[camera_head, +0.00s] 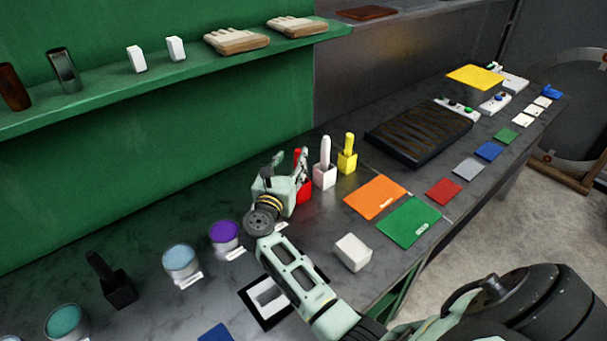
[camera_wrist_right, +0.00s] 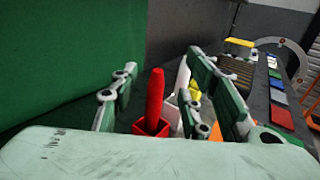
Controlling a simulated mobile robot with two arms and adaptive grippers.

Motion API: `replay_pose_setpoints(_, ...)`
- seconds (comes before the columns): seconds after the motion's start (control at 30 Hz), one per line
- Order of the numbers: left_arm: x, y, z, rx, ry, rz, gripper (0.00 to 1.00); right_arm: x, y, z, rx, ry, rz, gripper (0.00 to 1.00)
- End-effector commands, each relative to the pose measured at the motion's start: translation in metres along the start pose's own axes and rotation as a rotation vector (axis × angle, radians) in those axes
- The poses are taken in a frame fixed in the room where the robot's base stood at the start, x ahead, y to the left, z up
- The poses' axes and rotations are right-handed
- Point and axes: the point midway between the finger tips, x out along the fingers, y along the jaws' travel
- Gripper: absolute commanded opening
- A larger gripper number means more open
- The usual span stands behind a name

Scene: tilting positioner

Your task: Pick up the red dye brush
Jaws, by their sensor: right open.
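The red dye brush (camera_head: 297,158) stands upright in a red holder (camera_head: 304,190) on the dark workbench. In the right wrist view the red brush (camera_wrist_right: 155,98) rises from its red holder (camera_wrist_right: 150,127), between my open fingers. My right gripper (camera_head: 301,165) is at the brush, its fingers apart on either side of it. I cannot tell from these views whether a finger touches the brush. The gripper body hides part of the brush and holder in the head view. My left gripper is not in view.
A white brush (camera_head: 325,155) and a yellow brush (camera_head: 348,147) stand in holders close to the right. A black brush (camera_head: 110,280) and dye cans (camera_head: 180,260) are at left. Orange (camera_head: 375,196) and green (camera_head: 409,222) sheets lie on the bench. A green shelf (camera_head: 110,92) runs above.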

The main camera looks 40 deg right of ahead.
Motion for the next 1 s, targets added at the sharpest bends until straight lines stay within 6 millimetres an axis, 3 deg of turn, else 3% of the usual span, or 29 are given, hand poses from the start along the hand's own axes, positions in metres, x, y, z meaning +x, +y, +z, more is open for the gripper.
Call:
replay_pose_setpoints(0.03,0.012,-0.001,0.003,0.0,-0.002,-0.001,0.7,-0.001,0.0,-0.013,-0.001,0.0,0.001,0.43)
replay_pose_setpoints(0.53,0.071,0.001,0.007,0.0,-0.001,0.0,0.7,0.0,0.0,-0.071,-0.001,-0.001,0.002,0.43)
replay_pose_setpoints(1.0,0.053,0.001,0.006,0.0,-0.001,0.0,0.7,0.04,0.0,-0.066,-0.006,-0.004,0.001,0.43)
